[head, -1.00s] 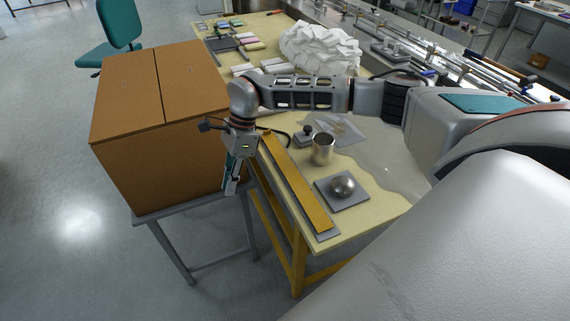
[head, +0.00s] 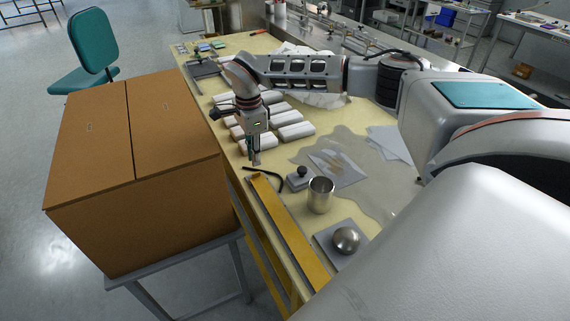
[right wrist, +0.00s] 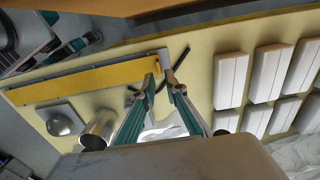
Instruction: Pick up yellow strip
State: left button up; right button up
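The yellow strip (head: 290,235) is a long flat bar lying along the left edge of the cream table, on a grey strip-shaped base. In the right wrist view the yellow strip (right wrist: 85,78) runs from the left edge to near my fingertips. My right gripper (head: 255,162) points down just beyond the strip's far end. In the right wrist view my right gripper (right wrist: 162,82) is open, with a narrow empty gap between its fingers; one fingertip overlaps the strip's end in the picture. Contact cannot be told. My left gripper is not in view.
A black curved piece (head: 268,174) lies by the strip's far end. A metal cup (head: 320,195), a dark-knobbed weight (head: 297,180) and a steel dome on a plate (head: 346,240) stand right of it. White packs (head: 290,115) lie behind. A large brown box (head: 135,180) stands left.

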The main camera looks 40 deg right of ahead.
aim_at(257, 176)
jog(key=f, duration=0.4)
jog(key=shift+s+d+f, duration=0.15)
jog(key=shift+s+f, duration=0.05)
jog(key=shift+f, duration=0.7)
grip_shut()
jog(key=shift+r, duration=0.1)
